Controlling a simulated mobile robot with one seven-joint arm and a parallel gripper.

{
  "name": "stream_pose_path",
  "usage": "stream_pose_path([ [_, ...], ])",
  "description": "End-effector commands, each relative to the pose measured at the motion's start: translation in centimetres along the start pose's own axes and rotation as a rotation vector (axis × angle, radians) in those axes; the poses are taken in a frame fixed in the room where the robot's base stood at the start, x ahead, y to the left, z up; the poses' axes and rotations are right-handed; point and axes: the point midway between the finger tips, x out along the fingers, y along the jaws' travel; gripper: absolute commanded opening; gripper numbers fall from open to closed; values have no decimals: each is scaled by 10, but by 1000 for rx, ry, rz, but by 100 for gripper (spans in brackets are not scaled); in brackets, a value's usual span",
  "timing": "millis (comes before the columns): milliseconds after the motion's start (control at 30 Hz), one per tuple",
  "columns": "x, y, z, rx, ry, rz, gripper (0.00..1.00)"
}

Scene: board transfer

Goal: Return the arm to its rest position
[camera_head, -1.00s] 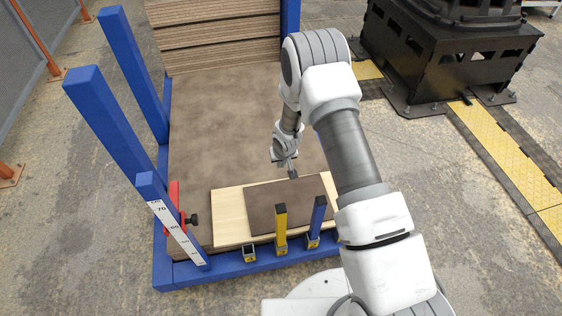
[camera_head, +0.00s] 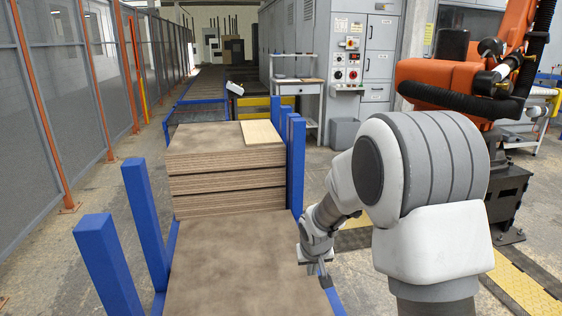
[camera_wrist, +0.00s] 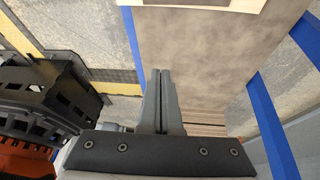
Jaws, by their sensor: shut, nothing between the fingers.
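My gripper (camera_head: 325,278) hangs over the right edge of the near brown board (camera_head: 235,260) in the head view, apart from it. In the wrist view its two fingers (camera_wrist: 160,74) are pressed together with nothing between them. The wrist view also shows the wide brown board surface (camera_wrist: 205,50), with part of a pale board at the top edge. My arm is bent, its big elbow joint filling the right of the head view.
A stack of brown boards (camera_head: 225,180) stands behind, with a pale wooden piece (camera_head: 262,132) on top. Blue posts (camera_head: 145,225) rise on both sides. An orange robot (camera_head: 455,85) on a black base stands right. A mesh fence (camera_head: 60,100) runs along the left.

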Motion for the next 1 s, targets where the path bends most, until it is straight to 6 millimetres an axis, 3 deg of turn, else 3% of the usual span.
stream_pose_path([
  [33,-22,7,-1,11,11,5,0],
  [200,-85,25,9,33,23,18,0],
  [500,-182,47,51,72,42,23,0],
  [800,-255,56,114,96,61,9,0],
  [1000,-286,55,158,104,74,-9,0],
])
